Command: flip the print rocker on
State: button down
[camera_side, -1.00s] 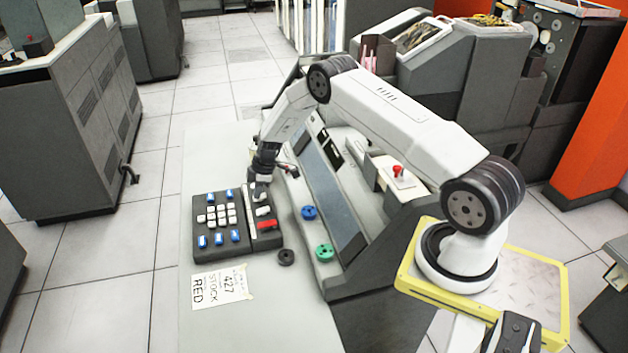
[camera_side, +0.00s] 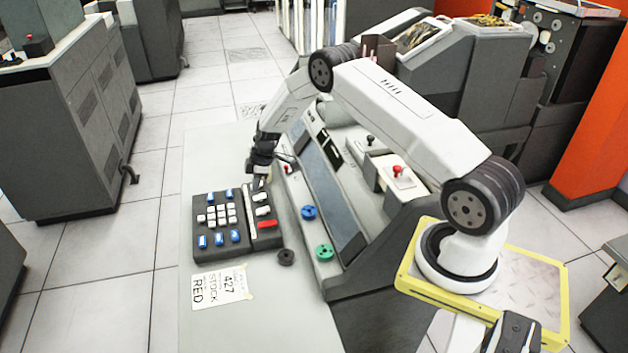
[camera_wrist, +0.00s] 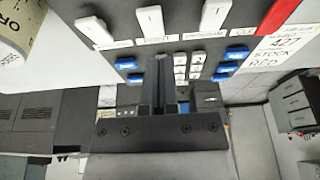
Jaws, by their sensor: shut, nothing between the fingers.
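A dark keypad box (camera_side: 205,252) lies on the pale table. Its right strip carries white rockers (camera_side: 262,211) and a red bar (camera_side: 267,224). In the wrist view three white rockers stand in a row: left (camera_wrist: 95,32), middle (camera_wrist: 150,22) and right (camera_wrist: 215,15). My gripper (camera_side: 258,186) is shut and empty over the far end of the rocker strip. In the wrist view its fingertips (camera_wrist: 161,58) point toward the row near the middle rocker; contact is unclear.
Blue keys (camera_side: 235,236) and small white keys (camera_side: 222,215) fill the keypad's left part. A paper note (camera_side: 218,288) and a black ring (camera_side: 286,257) lie nearby. The sloped console, with blue (camera_side: 309,212) and green (camera_side: 324,251) knobs, stands close on the right.

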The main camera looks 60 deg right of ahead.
aim_at(260, 198)
notch_tip(260, 198, up, 11)
jog(key=shift+s+d, duration=0.2)
dwell(0.3)
dwell(0.3)
